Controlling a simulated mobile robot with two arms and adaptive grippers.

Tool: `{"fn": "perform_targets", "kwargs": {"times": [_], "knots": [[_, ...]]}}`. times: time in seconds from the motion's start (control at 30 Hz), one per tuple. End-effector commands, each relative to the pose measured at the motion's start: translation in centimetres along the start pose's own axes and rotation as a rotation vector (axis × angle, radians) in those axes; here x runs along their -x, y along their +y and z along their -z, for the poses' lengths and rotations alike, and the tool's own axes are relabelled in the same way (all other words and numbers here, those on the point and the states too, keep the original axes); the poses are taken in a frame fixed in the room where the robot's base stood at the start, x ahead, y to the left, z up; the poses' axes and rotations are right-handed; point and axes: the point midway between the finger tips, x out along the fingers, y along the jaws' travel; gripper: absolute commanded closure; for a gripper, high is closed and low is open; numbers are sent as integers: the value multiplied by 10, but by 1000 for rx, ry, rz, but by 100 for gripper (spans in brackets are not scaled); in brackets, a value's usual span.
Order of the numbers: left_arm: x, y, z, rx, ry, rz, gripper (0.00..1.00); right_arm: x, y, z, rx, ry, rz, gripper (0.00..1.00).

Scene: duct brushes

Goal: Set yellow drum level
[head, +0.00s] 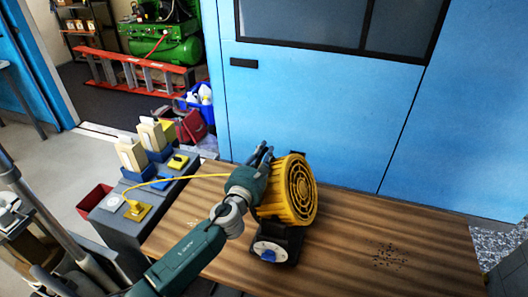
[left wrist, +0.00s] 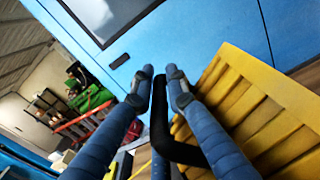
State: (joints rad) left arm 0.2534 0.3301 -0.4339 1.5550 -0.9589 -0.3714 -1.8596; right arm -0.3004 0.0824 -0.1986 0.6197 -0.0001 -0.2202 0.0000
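The yellow drum (head: 301,192) has a round slotted front. It sits in a black stand (head: 290,243) on the wooden table, and its body looks slightly tilted. A pale dial with a blue knob (head: 268,256) is on the stand's front. My left gripper (head: 262,155) reaches in from the left to the drum's upper left side. In the left wrist view, its two blue fingers (left wrist: 161,75) close on either side of a black bar handle (left wrist: 160,125), with the ribbed yellow drum (left wrist: 255,105) to the right. My right gripper is not in view.
The wooden table (head: 345,235) is clear on the right apart from dark specks. A yellow cable (head: 185,178) runs left to a yellow plate (head: 137,211) on a grey cabinet. Blue holders with pale blocks (head: 132,155) stand there. A blue wall (head: 330,110) rises behind.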

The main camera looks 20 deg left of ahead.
Motion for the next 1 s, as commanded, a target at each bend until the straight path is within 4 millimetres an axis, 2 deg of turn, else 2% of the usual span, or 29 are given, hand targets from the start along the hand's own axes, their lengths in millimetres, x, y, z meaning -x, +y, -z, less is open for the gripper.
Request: {"fn": "perform_targets", "kwargs": {"times": [0.27, 0.47, 0.7, 1.0], "knots": [[0, -1, -1, -7, 0, 0, 100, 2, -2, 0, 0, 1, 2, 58], [0, -9, -10, -69, 0, 2, 100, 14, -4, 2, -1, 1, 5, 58], [0, -29, -23, -224, 1, 2, 100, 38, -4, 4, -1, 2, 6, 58], [0, -56, -31, -414, 2, 3, 100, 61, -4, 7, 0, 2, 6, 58]]}}
